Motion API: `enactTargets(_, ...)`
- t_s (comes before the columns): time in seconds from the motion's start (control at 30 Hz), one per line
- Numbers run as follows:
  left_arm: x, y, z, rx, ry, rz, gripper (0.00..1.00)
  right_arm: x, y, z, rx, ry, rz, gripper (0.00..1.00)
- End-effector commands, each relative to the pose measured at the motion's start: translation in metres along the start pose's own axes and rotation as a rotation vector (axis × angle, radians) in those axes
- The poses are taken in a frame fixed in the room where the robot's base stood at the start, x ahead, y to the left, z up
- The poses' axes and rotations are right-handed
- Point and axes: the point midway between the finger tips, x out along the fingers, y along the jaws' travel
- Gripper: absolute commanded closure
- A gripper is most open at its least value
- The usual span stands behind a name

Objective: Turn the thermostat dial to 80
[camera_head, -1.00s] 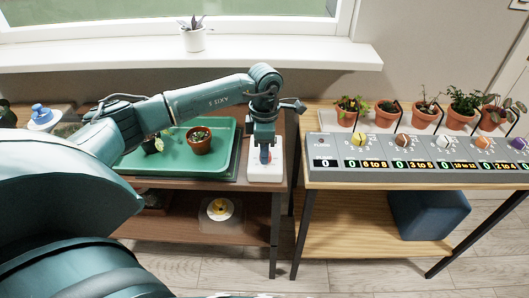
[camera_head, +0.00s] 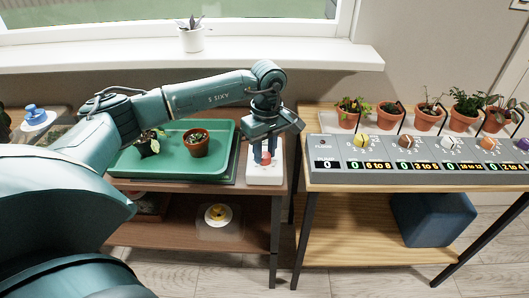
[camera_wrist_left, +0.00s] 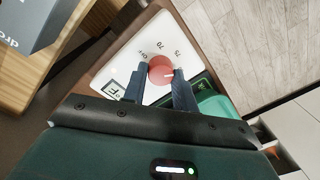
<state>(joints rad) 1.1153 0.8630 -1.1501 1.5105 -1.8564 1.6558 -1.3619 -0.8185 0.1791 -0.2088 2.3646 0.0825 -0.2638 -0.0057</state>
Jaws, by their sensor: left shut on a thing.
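The thermostat (camera_head: 264,178) is a white plate on the right end of the brown shelf. Its round red dial (camera_head: 266,158) also shows in the left wrist view (camera_wrist_left: 160,67). A short white pointer line on the dial points toward the right finger, past the 75 side. My left gripper (camera_head: 265,160) reaches down from above, shut on the dial with one finger on each side.
A green tray (camera_head: 222,174) with two potted plants lies just left of the thermostat. A grey panel (camera_head: 335,170) with several coloured knobs stands on the wooden table to the right, below a row of potted plants. A gap separates the two tables.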

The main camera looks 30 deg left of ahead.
Motion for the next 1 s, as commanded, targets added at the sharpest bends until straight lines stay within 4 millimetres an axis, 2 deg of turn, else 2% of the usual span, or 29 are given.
enactTargets(0.43, -0.0009, 0.0012, 0.0012, 0.269, 0.009, 0.004, 0.95, -0.0041, 0.0039, -0.0005, -0.014, 0.021, 0.009, 0.75)
enactTargets(1.0, -0.001, 0.0008, 0.0016, 0.325, 0.011, 0.002, 0.95, -0.0055, 0.0033, -0.0019, -0.013, 0.026, 0.009, 0.75)
